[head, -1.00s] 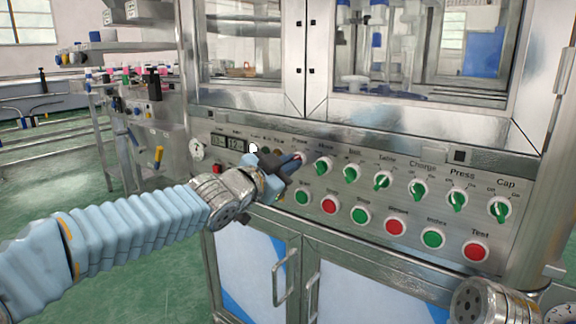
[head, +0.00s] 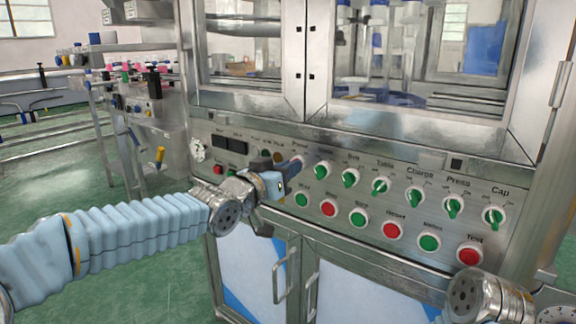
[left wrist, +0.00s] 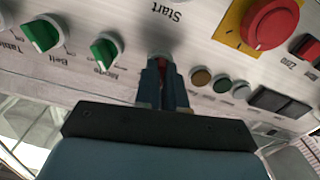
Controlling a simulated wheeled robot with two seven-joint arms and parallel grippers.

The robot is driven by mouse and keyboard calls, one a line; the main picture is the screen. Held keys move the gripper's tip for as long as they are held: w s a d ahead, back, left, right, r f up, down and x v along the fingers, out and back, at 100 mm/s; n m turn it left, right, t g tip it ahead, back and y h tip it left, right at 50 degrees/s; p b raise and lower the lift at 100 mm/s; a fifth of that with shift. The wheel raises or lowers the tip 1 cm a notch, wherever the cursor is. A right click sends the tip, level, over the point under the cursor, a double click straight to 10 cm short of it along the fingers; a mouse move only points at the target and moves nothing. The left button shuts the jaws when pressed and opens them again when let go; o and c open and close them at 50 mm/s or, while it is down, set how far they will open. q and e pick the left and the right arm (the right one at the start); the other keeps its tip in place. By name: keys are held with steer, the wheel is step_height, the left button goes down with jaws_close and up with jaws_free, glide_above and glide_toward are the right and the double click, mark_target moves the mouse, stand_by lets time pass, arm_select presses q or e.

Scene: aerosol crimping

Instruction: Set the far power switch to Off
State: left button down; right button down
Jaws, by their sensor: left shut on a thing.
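The far power switch (left wrist: 163,63) is the knob at the left end of the switch row on the steel control panel (head: 330,218). The two small displays (head: 227,143) on the panel are dark. My right gripper is out of view.
Several green knobs (head: 350,177) run to the right of the power switch, close to my fingers. Green and red push buttons (head: 328,208) lie below. A large red button on a yellow plate (left wrist: 268,22) shows in the left wrist view. Door handles (head: 283,275) stick out underneath.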

arm_select(q)
steer(key=shift+n, duration=2)
steer(key=c, duration=1.2)
jaws_free()
steer(key=p+v, duration=0.3)
steer(key=v, duration=1)
steer(key=shift+s+a, duration=0.25)
steer(key=shift+s, duration=0.1)
